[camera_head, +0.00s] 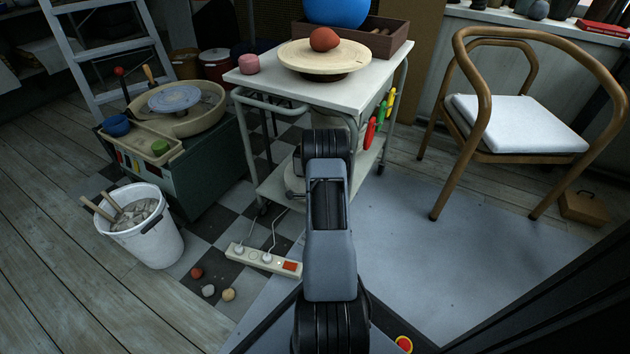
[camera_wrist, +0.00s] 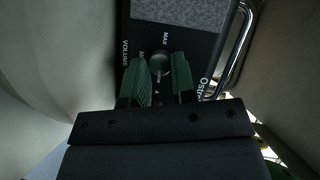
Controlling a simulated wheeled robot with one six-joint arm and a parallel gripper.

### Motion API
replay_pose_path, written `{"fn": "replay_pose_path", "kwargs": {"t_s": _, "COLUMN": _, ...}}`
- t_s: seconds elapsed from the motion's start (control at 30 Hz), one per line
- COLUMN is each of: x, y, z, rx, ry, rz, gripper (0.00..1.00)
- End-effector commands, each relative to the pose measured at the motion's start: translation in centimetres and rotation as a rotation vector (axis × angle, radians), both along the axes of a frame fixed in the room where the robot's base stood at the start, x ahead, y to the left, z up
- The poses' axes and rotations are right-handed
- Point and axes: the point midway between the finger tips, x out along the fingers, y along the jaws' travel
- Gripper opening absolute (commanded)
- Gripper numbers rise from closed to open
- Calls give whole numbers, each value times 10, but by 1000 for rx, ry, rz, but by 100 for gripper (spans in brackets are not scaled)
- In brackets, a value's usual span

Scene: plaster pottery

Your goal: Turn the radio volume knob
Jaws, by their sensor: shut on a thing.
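The radio (camera_wrist: 203,45) shows in the wrist view as a dark panel with a grey speaker area. White letters on it read VOLUME and MAX, with other lettering partly covered. The round volume knob (camera_wrist: 159,61) is on this panel. My gripper (camera_wrist: 160,75) has its green fingers on either side of the knob and is shut on it. The fingers hide the lower part of the knob and some of the markings. In the head view my arm covers the gripper, and I cannot make out the radio there.
A white trolley (camera_head: 357,93) stands ahead, with a wooden turntable (camera_head: 324,57) and red clay ball (camera_head: 323,39) on top. A wooden chair (camera_head: 522,125) stands right. A white bucket (camera_head: 148,234) and power strip (camera_head: 263,259) are left.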

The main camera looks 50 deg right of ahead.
Motion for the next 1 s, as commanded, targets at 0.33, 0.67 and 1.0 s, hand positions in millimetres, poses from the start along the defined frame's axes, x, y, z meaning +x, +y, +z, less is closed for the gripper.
{"fn": "replay_pose_path", "kwargs": {"t_s": 0.33, "x": 0, "y": 0, "z": -1, "rx": 37, "ry": -71, "rz": 0, "gripper": 1}}
{"fn": "replay_pose_path", "kwargs": {"t_s": 0.67, "x": 0, "y": 0, "z": -1, "rx": 38, "ry": -76, "rz": 1, "gripper": 1}}
{"fn": "replay_pose_path", "kwargs": {"t_s": 1.0, "x": 0, "y": 0, "z": -1, "rx": 38, "ry": -76, "rz": 0, "gripper": 47}}
